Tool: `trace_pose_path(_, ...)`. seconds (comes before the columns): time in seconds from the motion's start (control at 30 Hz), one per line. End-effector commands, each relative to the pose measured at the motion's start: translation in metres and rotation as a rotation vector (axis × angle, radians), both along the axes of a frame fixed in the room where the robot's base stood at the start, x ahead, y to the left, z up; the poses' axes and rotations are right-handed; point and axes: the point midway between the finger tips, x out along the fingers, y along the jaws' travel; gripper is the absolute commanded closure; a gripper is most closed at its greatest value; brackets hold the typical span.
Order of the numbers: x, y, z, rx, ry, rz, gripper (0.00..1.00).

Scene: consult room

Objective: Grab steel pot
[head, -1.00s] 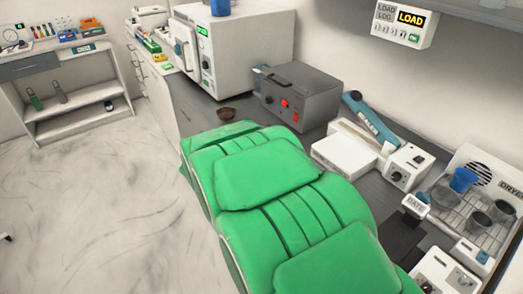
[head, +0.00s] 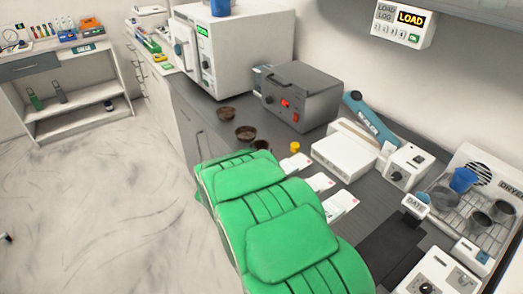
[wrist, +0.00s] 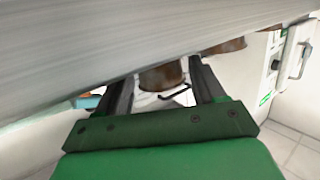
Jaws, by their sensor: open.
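My gripper (wrist: 162,88) is open in the wrist view, with its dark fingers either side of a brown round vessel (wrist: 162,75). I cannot tell whether they touch it. In the head view my green arm hides the gripper. Small brown round vessels stand in a row on the dark counter: one at the back (head: 228,114), one in the middle (head: 245,133) and one (head: 262,146) partly behind my arm. Grey metal-looking cups (head: 479,221) stand on the dryer rack at right. I cannot tell which vessel is the steel pot.
A white steriliser (head: 245,50) and a grey box with red lights (head: 300,95) stand behind. A sealer (head: 345,150) and the dryer rack (head: 450,212) fill the right. The floor at left is clear.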

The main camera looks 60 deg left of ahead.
Motion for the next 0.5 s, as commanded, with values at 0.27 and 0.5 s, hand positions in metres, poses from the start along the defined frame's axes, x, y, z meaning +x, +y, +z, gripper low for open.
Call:
trace_pose_path(0.27,0.022,0.014,-0.006,0.0,0.0,-0.002,0.31)
trace_pose_path(0.5,0.04,0.025,-0.011,-0.002,-0.001,-0.002,0.31)
